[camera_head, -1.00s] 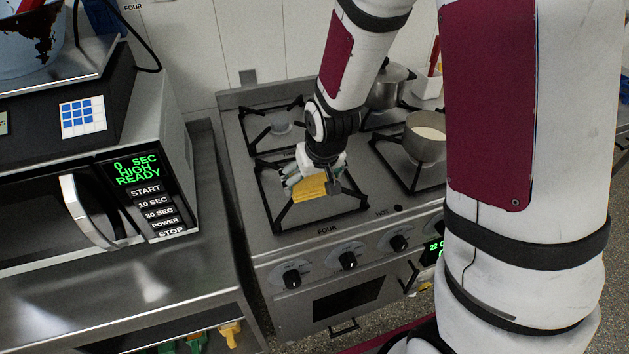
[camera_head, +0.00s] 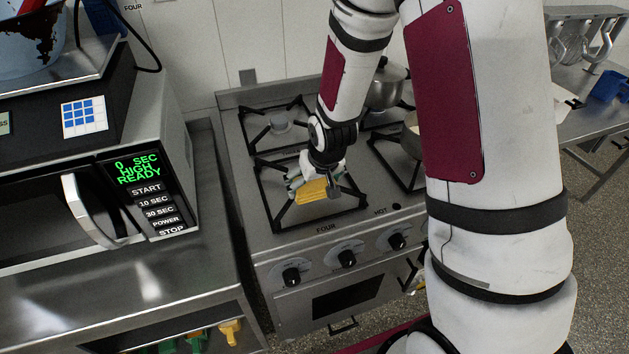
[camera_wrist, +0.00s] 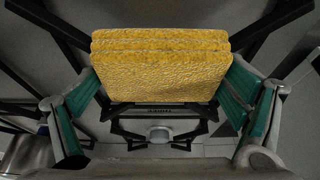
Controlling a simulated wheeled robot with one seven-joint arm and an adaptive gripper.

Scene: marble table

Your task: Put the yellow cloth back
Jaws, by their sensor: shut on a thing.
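The yellow cloth (camera_head: 312,191) is a folded, textured block with stacked layers. My gripper (camera_head: 318,184) is shut on it above the front left burner of the stove. In the wrist view the cloth (camera_wrist: 160,68) fills the upper middle, and the green-padded fingers of my gripper (camera_wrist: 160,95) press on its left and right sides. The burner grate shows behind the cloth. I cannot tell exactly how high the cloth is above the grate.
The stove (camera_head: 262,232) has several burners. A pot (camera_head: 388,88) stands at the back right, and another pot (camera_head: 411,128) is partly hidden by my arm. A microwave (camera_head: 100,190) with a scale on top stands left. A steel table (camera_head: 590,118) is at the far right.

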